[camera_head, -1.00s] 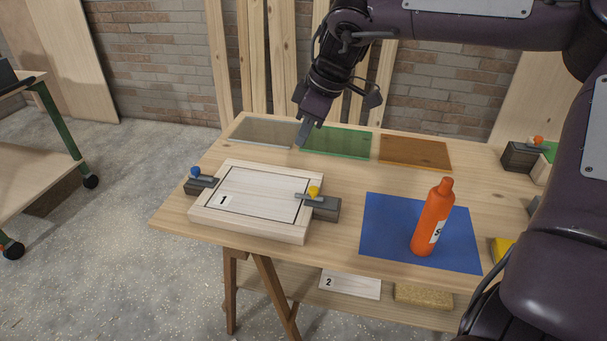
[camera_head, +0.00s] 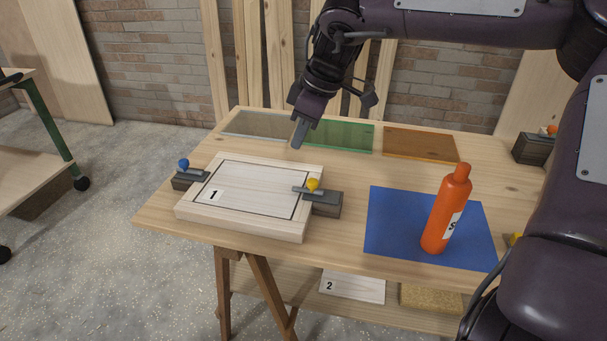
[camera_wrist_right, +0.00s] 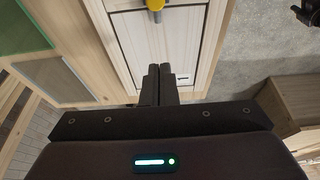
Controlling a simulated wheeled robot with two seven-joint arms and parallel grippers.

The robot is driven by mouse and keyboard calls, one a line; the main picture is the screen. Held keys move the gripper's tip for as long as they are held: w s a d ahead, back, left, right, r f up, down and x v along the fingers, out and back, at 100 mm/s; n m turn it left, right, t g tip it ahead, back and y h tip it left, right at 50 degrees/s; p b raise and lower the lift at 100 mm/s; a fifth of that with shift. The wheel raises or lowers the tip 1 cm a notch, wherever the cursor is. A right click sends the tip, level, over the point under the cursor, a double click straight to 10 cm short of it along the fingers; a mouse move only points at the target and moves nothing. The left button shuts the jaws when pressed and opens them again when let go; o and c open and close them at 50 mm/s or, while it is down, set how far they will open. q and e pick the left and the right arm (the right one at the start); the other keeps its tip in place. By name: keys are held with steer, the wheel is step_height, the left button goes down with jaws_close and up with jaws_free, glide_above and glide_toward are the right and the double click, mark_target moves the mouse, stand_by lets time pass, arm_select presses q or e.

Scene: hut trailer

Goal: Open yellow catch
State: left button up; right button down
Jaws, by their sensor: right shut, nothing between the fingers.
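The yellow catch (camera_head: 313,185) is a yellow knob on a grey bar and dark block at the right edge of a white wooden board marked 1 (camera_head: 250,180). Its bar reaches over the board's edge. In the right wrist view the yellow knob (camera_wrist_right: 155,5) shows at the top edge, cut off. My right gripper (camera_head: 297,144) is shut and empty, pointing down behind the board, above and apart from the catch. In the right wrist view its closed fingers (camera_wrist_right: 158,70) lie over the board. My left gripper is not in view.
A blue-knobbed catch (camera_head: 184,164) sits at the board's left edge. An orange bottle (camera_head: 446,212) stands on a blue mat (camera_head: 388,215) to the right. Grey, green (camera_head: 343,137) and orange panels (camera_head: 420,143) lie along the table's back.

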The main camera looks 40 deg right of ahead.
mark_target(322, 192)
steer(key=b+x, duration=0.1)
steer(key=x, duration=0.9)
steer(key=shift+f, duration=0.1)
steer(key=s+d, duration=0.2)
steer(key=shift+s+d+r, duration=0.1)
steer(key=shift+s+r, duration=0.15)
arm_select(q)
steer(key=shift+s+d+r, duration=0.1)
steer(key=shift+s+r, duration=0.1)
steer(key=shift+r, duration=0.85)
arm_select(e)
steer(key=shift+s+d+f, duration=0.1)
steer(key=shift+s+d, duration=0.1)
steer(key=shift+s, duration=0.05)
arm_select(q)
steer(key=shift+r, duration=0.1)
arm_select(e)
steer(key=shift+s+d+p, duration=0.25)
steer(key=shift+d+p, duration=0.05)
steer(key=shift+p, duration=0.1)
steer(key=shift+s+d+p, duration=0.6)
steer(key=shift+s+d, duration=0.35)
steer(key=shift+s, duration=0.35)
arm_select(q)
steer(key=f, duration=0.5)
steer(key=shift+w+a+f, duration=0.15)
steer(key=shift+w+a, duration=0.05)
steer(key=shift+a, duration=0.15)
